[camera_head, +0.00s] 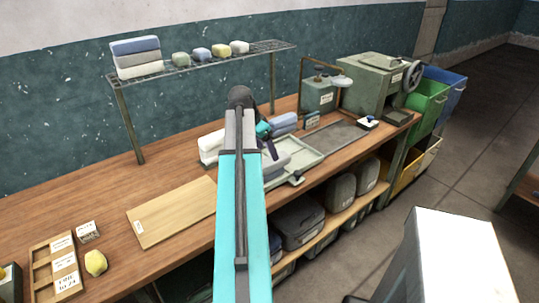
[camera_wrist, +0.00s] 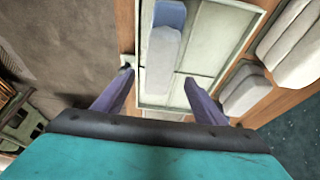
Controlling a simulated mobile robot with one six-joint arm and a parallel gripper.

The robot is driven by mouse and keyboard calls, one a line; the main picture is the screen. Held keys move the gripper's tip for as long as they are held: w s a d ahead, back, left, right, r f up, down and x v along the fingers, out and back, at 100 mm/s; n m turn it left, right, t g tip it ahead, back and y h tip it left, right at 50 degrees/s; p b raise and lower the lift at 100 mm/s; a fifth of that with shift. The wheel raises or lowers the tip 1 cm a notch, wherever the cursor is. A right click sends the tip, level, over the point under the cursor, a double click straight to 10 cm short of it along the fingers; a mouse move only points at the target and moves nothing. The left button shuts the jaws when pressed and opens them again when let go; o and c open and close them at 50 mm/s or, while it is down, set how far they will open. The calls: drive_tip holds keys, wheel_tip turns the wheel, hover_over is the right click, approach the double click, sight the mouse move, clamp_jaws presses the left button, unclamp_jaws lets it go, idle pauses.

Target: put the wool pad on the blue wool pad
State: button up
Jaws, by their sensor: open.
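In the wrist view, a long pale grey wool pad (camera_wrist: 163,52) lies in the pale green tray (camera_wrist: 206,57). A blue wool pad (camera_wrist: 170,13) shows at its far end; whether it lies under the grey one or beside it is unclear. My gripper (camera_wrist: 159,76) is open, its two fingers apart, with the grey pad between them in the picture. The height above the pad is unclear. In the head view my gripper (camera_head: 268,143) is over the tray (camera_head: 306,160), and my arm hides part of it.
White pads (camera_head: 211,146) are stacked left of the tray; pale pads (camera_wrist: 292,42) show at right in the wrist view. A wire rack (camera_head: 205,62) with several pads stands behind. A wooden board (camera_head: 170,212) lies left. Machines (camera_head: 372,85) stand right.

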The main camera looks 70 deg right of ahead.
drive_tip(key=shift+b+v, duration=0.35)
drive_tip(key=shift+v, duration=1.9)
drive_tip(key=shift+f, duration=0.1)
